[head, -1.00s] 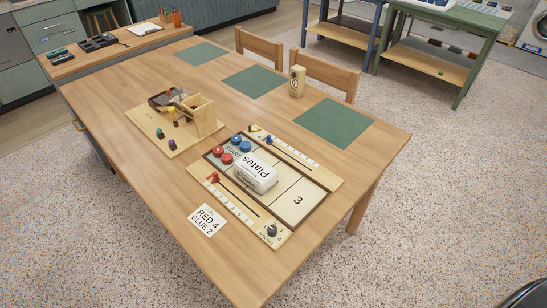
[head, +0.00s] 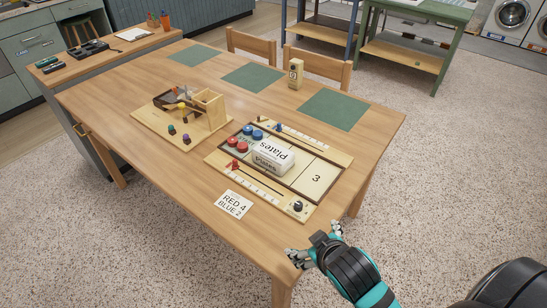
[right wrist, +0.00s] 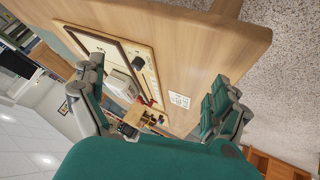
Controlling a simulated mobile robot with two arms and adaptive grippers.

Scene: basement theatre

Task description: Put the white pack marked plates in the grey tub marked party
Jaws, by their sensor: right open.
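The white pack marked Plates (head: 272,155) lies on a wooden game board (head: 232,173) on the table, beside red and blue discs. It also shows in the right wrist view (right wrist: 121,84), between my fingers but farther off. My right gripper (head: 317,246) is open and empty at the table's near right edge, well apart from the pack. Its fingers also show in the right wrist view (right wrist: 160,100). My left gripper is not in view. No grey tub marked party shows in these frames.
The wooden table (head: 180,190) also holds a small wooden contraption (head: 190,112), a wooden block (head: 295,73), green mats (head: 334,110) and a RED 4 BLUE 2 card (head: 234,204). Chairs (head: 318,66) stand at the far side. Speckled floor lies open on the right.

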